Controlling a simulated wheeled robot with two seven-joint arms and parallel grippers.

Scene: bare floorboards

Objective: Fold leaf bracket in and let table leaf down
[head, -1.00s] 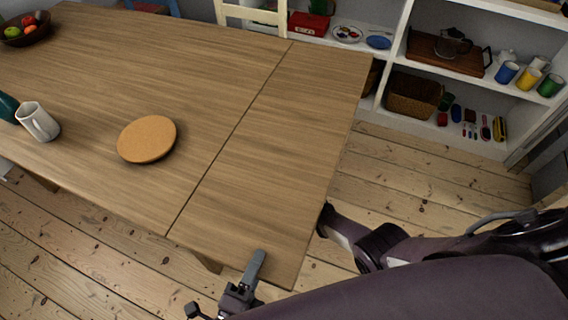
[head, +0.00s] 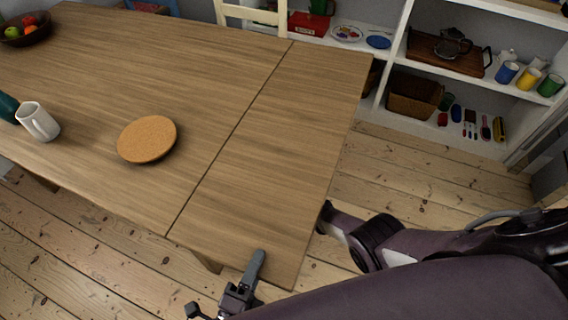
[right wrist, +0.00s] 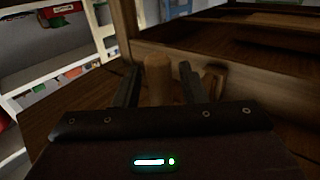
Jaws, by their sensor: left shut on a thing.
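The table leaf (head: 285,150) is the right-hand section of the wooden table (head: 90,95), beyond a dark seam, and looks level with the top. My left gripper (head: 256,265) is at the leaf's near edge, shut on it, one finger lying over the top. My right arm passes under the leaf's right edge, so its gripper is hidden in the head view. In the right wrist view my right gripper (right wrist: 159,80) is open, its fingers either side of a round wooden peg (right wrist: 158,82). The peg stands before a wooden rail, seemingly the leaf bracket (right wrist: 215,80), under the table.
A cork mat (head: 147,139), a white mug (head: 38,122) and a fruit bowl (head: 27,33) stand on the fixed top. A cream chair (head: 250,14) is at the far side. A white shelf unit (head: 395,75) stands behind. Floor right of the leaf is clear except for my arm.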

